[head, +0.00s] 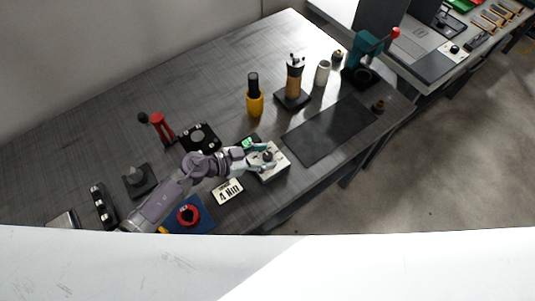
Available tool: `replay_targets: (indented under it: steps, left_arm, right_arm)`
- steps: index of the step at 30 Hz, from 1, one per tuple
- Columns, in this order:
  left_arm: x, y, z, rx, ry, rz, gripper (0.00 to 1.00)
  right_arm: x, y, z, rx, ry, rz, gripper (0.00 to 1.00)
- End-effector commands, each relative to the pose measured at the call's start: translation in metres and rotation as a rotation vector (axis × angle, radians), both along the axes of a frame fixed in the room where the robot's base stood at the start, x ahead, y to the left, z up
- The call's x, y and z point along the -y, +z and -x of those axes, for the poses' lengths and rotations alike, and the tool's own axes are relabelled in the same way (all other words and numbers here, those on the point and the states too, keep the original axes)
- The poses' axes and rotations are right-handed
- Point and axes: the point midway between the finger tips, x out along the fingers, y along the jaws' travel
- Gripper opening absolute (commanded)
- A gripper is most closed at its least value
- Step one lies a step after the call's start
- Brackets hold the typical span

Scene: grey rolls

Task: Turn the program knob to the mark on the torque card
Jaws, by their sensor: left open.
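The torque card (228,192) is a white card reading "4 Nm" on the near part of the dark table. Right of it stands a light box (279,169) that bears a dark knob (268,156); I take this for the program knob. A small green display (248,142) shows just behind the box. My left gripper (262,156) is open at the box, its fingers around or close beside the knob. Contact and the knob's pointer are too small to tell. My right gripper is not in view.
A yellow holder (255,103) and a grinder-like tool (294,82) stand behind. A blue base with a red knob (188,215) sits near my left arm.

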Motion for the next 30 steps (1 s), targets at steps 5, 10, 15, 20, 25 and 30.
replay_targets:
  steps: [5,10,15,20,25,30]
  left_arm:
    - [0.0100,-0.0047,-0.0044,0.000,0.000,0.000,0.57]
    - [0.0111,-0.0049,-0.0048,0.001,0.000,0.000,0.57]
    - [0.0109,-0.0048,-0.0047,0.000,0.000,0.000,0.47]
    - [0.0107,-0.0048,-0.0046,0.000,0.000,0.000,0.20]
    - [0.0106,-0.0048,-0.0047,0.000,0.000,0.000,0.00]
    - [0.0103,-0.0048,-0.0052,0.001,-0.013,0.000,0.00]
  right_arm:
    - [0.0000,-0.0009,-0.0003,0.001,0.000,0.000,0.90]
    - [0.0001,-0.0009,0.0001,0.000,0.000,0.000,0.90]
    - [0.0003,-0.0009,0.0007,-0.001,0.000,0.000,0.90]
    - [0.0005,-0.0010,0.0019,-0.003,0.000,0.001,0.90]
    - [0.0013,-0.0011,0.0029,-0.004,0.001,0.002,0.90]
    - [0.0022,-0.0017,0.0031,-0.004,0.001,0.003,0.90]
